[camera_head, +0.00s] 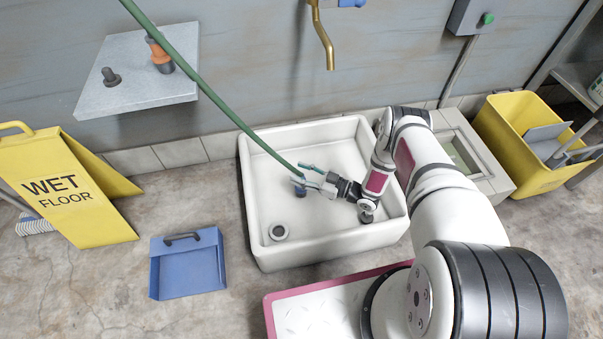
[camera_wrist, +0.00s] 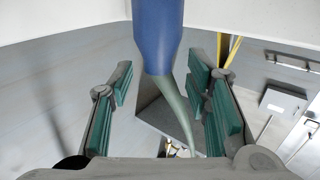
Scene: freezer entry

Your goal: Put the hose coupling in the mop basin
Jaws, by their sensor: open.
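The hose coupling (camera_head: 300,191) is a blue cylinder on the end of a green hose (camera_head: 222,108). In the head view it is inside the outline of the white mop basin (camera_head: 325,250), by my gripper (camera_head: 312,179). Whether it touches the basin floor is unclear. In the wrist view the blue coupling (camera_wrist: 156,35) and its hose (camera_wrist: 178,110) lie between the spread green-padded fingers of my gripper (camera_wrist: 160,105), with gaps on both sides. My gripper is open, low over the basin.
A grey wall shelf (camera_head: 130,100) carries an orange-and-dark fitting (camera_head: 158,55) and a dark knob. A brass tap (camera_head: 322,40) hangs above the basin. A wet floor sign (camera_head: 65,190) and blue dustpan (camera_head: 190,272) stand left; a yellow bucket (camera_head: 515,165) stands right.

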